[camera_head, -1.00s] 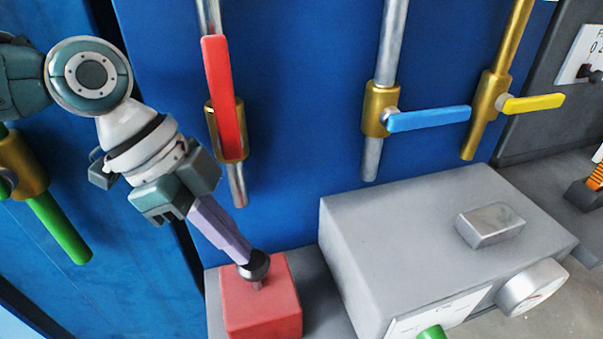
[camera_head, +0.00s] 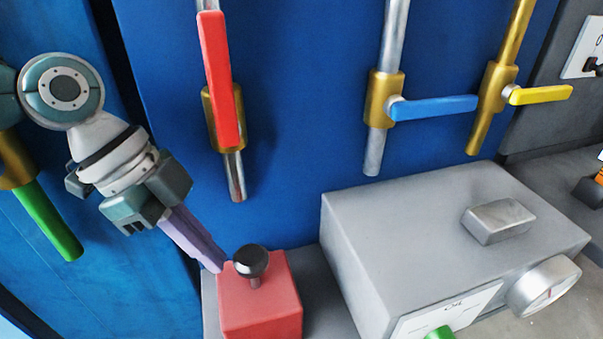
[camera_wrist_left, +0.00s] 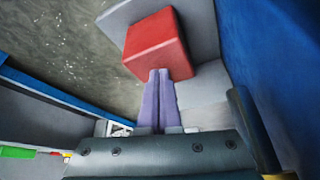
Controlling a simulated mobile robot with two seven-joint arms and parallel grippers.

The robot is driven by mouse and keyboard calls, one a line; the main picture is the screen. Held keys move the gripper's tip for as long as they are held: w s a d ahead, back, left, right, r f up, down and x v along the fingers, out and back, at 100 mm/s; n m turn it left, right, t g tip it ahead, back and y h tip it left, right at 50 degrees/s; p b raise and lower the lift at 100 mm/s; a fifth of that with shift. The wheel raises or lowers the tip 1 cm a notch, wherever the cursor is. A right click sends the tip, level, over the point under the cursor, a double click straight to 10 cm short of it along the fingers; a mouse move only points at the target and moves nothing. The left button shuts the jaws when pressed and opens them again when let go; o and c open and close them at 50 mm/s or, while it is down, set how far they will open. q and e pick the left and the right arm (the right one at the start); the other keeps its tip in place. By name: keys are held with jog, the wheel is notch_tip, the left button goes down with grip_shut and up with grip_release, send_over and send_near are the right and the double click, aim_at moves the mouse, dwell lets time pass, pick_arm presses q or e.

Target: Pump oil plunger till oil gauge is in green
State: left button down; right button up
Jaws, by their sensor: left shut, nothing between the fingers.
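The plunger is a black ball knob (camera_head: 251,261) on a short stem, standing up from a red block (camera_head: 260,306) in the head view. My left gripper (camera_head: 219,267) is shut and empty. Its purple fingertips are just left of the knob, by the block's upper left edge; I cannot tell whether they touch it. In the left wrist view the shut fingers (camera_wrist_left: 160,73) point at the red block (camera_wrist_left: 152,45), and the knob does not show. A round gauge (camera_head: 544,287) faces forward on the grey box; its needle and colours are too small to read. My right gripper is not in view.
The grey box (camera_head: 420,230) stands right of the red block, with a silver block (camera_head: 498,221) on top. Red (camera_head: 221,80), blue (camera_head: 433,107), yellow (camera_head: 541,95) and green (camera_head: 48,222) valve handles sit on pipes. A blue panel (camera_head: 300,130) stands behind.

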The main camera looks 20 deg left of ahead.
pick_arm(q)
jog(key=shift+d, duration=0.1)
notch_tip(320, 180, up, 20)
jog(key=shift+p, duration=0.35)
dwell(1.4)
